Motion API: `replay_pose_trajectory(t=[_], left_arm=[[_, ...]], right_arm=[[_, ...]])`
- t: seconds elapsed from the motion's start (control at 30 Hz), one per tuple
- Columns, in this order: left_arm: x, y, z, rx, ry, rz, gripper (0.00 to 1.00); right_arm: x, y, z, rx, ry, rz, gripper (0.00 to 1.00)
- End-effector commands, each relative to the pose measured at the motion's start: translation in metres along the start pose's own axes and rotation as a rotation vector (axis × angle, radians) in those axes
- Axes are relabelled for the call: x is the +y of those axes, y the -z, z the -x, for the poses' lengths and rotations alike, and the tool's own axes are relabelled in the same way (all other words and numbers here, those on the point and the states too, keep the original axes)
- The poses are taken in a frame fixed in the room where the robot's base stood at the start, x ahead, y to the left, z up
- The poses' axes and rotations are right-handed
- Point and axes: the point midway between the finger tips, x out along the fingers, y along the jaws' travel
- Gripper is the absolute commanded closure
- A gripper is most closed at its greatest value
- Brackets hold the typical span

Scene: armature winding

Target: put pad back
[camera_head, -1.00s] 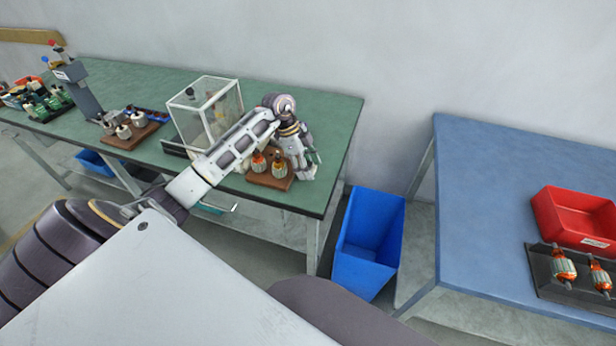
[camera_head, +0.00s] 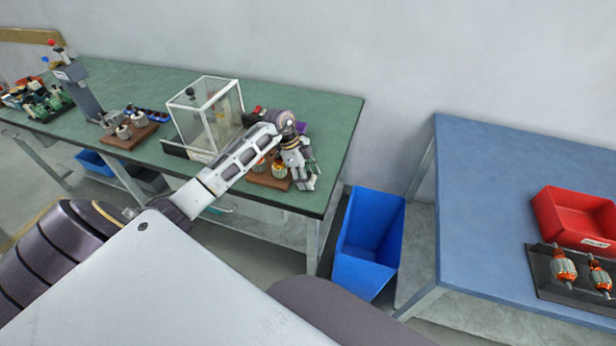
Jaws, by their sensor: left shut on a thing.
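My left gripper (camera_head: 303,181) is at the right front part of the green table, at the right edge of a brown wooden board (camera_head: 257,181). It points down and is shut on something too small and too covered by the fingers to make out. I cannot tell for sure whether that is the pad. Orange and silver armatures (camera_head: 279,170) stand on the board, partly hidden behind my left forearm. My right gripper is not in view.
A clear box with a white frame (camera_head: 207,117) stands just left of the board. A blue bin (camera_head: 368,240) stands between the green table (camera_head: 335,125) and a blue table (camera_head: 500,200). The blue table holds a red tray (camera_head: 577,235).

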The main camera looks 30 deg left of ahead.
Motion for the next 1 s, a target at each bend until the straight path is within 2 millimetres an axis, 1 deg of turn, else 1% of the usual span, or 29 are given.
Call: replay_pose_trajectory(t=[0.2, 0.23, 0.37, 0.77, 0.87, 1.0], left_arm=[[0.000, -0.001, -0.002, 0.000, 0.000, 0.000, 0.68], [0.000, -0.001, -0.002, 0.000, 0.000, 0.000, 0.41], [0.000, -0.001, -0.002, 0.000, 0.000, 0.000, 0.25], [0.000, 0.000, -0.001, 0.000, 0.000, 0.000, 0.24], [0.000, 0.000, 0.002, 0.000, 0.001, -0.001, 0.24], [0.000, 0.000, 0.012, -0.002, 0.001, -0.001, 0.24]], right_arm=[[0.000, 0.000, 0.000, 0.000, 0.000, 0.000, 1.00], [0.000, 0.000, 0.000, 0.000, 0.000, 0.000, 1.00], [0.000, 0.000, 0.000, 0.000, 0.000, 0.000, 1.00], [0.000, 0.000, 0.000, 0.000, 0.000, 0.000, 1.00], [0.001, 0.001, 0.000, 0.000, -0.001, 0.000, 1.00], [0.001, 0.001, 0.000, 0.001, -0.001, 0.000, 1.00]])
